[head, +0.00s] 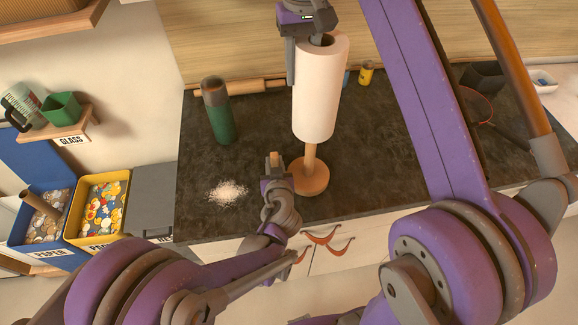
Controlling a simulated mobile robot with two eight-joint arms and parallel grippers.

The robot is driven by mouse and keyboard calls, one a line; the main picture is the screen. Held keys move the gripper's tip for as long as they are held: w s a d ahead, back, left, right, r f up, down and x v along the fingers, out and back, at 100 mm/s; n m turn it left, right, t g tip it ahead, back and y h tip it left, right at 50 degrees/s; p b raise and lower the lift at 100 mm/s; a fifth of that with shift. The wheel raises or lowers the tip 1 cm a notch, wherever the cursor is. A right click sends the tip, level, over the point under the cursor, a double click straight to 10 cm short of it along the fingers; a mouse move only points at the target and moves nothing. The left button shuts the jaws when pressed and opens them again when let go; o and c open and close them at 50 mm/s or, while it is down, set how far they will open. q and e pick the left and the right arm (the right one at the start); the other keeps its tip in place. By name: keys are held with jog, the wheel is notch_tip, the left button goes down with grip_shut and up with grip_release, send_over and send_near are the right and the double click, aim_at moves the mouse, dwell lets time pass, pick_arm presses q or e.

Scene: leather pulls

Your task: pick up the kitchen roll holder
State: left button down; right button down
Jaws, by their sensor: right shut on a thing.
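The kitchen roll holder (312,178) has a round wooden base and a post, with a tall white paper roll (319,95) around the post. A stretch of bare post shows between roll and base. My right gripper (303,48) comes down from above and is shut on the top of the holder; one finger lies along the roll's left side and the other is mostly hidden. Whether the base touches the counter I cannot tell. My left gripper (275,165) is low, just left of the base; its jaw opening does not show clearly.
On the dark counter (385,165) are a green cylinder (218,112), a rolling pin (258,87), a yellow container (366,74) and a pile of white crumbs (229,192). Sorting bins (102,208) stand at the left. My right arm hides part of the counter's right side.

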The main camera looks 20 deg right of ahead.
aim_at(275, 164)
pick_arm(q)
jog(key=shift+r, duration=0.55)
jog(key=shift+s+a+r, duration=0.1)
jog(key=shift+s+r, duration=0.15)
jog(key=shift+r, duration=0.4)
jog(key=shift+s+a+r, duration=0.1)
jog(key=shift+s+r, duration=0.15)
jog(key=shift+r, duration=0.35)
jog(key=s+a, duration=0.2)
jog(key=s, duration=0.6)
jog(key=s+a, duration=0.2)
jog(key=s, duration=0.6)
jog(key=shift+s+a, duration=0.15)
jog(key=shift+a, duration=0.2)
jog(key=shift+w+d+f, duration=0.4)
jog(key=shift+w+d, duration=0.45)
jog(key=shift+w, duration=2.05)
jog(key=shift+w+d+f, duration=0.4)
jog(key=shift+w+d, duration=0.45)
jog(key=shift+w, duration=2.05)
jog(key=shift+w+d+f, duration=0.4)
jog(key=shift+w+d, duration=0.45)
jog(key=shift+w, duration=2.05)
jog(key=shift+f, duration=0.5)
jog(key=c, duration=0.6)
grip_release()
